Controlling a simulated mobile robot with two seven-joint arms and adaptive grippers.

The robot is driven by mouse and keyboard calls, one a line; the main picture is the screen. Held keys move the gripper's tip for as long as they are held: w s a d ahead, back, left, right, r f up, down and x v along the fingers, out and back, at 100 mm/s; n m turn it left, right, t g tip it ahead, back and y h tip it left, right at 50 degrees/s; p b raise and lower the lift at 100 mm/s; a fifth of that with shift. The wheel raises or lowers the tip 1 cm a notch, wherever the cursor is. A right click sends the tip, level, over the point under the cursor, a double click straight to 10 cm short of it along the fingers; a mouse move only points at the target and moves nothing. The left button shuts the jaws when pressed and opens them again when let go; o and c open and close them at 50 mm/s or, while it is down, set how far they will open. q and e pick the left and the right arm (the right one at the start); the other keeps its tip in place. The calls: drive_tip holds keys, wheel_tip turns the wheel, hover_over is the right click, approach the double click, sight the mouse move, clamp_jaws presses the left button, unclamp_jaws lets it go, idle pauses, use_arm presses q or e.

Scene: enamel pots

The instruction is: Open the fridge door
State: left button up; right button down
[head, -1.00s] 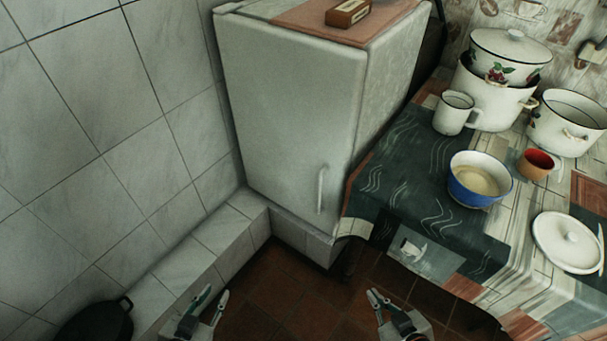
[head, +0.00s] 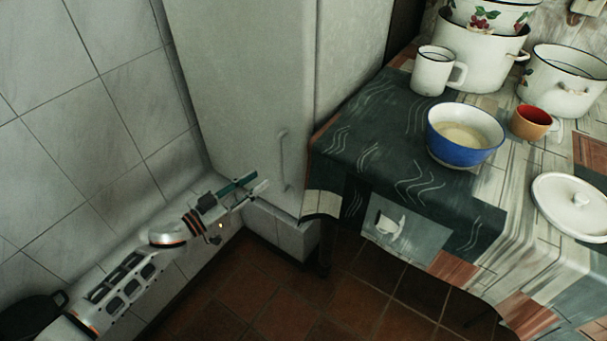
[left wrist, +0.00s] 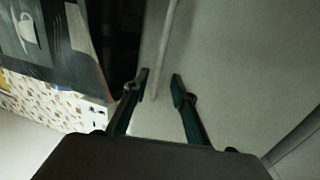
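The white fridge (head: 240,80) stands at the upper middle of the head view, its door (head: 235,120) shut. Its vertical handle (head: 284,160) is near the door's right edge. My left gripper (head: 262,184) is open, just left of the handle's lower part. My right gripper is not in the head view.
A cloth-covered table (head: 400,140) stands close to the fridge's right side, with a blue bowl (head: 464,135), white mug (head: 434,72), orange cup (head: 531,121) and pots on it. A tiled wall (head: 90,120) and ledge close off the left. A dark pan (head: 30,316) is at lower left.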

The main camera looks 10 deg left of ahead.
use_arm(q)
drive_tip(key=b+x, duration=0.1)
drive_tip(key=x, duration=0.7)
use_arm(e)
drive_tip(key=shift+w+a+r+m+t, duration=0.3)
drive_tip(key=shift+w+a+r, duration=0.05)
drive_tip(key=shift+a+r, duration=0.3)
use_arm(q)
drive_tip(key=shift+r, duration=0.1)
clamp_jaws()
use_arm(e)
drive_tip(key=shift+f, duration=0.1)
